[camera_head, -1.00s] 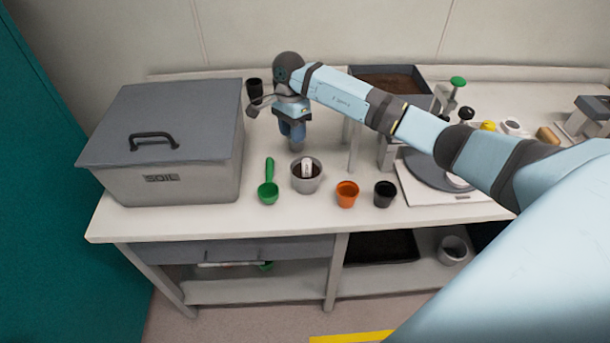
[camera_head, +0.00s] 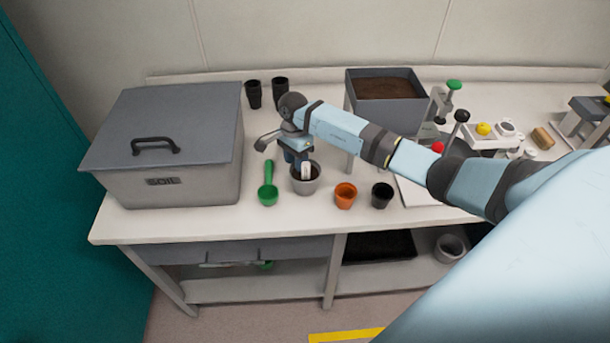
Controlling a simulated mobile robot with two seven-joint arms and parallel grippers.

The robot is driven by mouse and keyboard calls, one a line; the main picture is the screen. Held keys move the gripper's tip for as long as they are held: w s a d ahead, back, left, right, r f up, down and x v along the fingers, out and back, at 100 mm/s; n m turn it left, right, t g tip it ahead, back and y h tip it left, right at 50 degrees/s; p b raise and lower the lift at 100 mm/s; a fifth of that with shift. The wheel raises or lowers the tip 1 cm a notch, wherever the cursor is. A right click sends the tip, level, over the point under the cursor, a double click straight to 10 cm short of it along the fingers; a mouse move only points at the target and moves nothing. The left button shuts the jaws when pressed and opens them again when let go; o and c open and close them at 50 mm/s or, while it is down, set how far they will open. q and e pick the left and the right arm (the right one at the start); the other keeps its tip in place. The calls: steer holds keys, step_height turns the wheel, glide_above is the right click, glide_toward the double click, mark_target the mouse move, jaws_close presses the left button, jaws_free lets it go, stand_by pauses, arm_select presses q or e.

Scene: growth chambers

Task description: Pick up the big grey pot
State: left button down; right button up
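The big grey pot (camera_head: 305,186) stands upright on the bench, with dark soil and a white tag (camera_head: 306,168) in it. My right gripper (camera_head: 298,158) points down at the pot's back rim, just behind the white tag. Its fingertips are small and partly hidden, so I cannot tell whether they are open or shut, or whether they touch the rim. My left gripper is not in view.
A green scoop (camera_head: 268,192) lies left of the pot, beside the grey soil bin (camera_head: 190,185). An orange pot (camera_head: 345,196) and a black pot (camera_head: 382,195) stand to the right. Two dark pots (camera_head: 254,94) stand behind. A soil tray (camera_head: 386,112) is at the back.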

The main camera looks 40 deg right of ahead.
jaws_close()
steer(key=shift+r, duration=0.1)
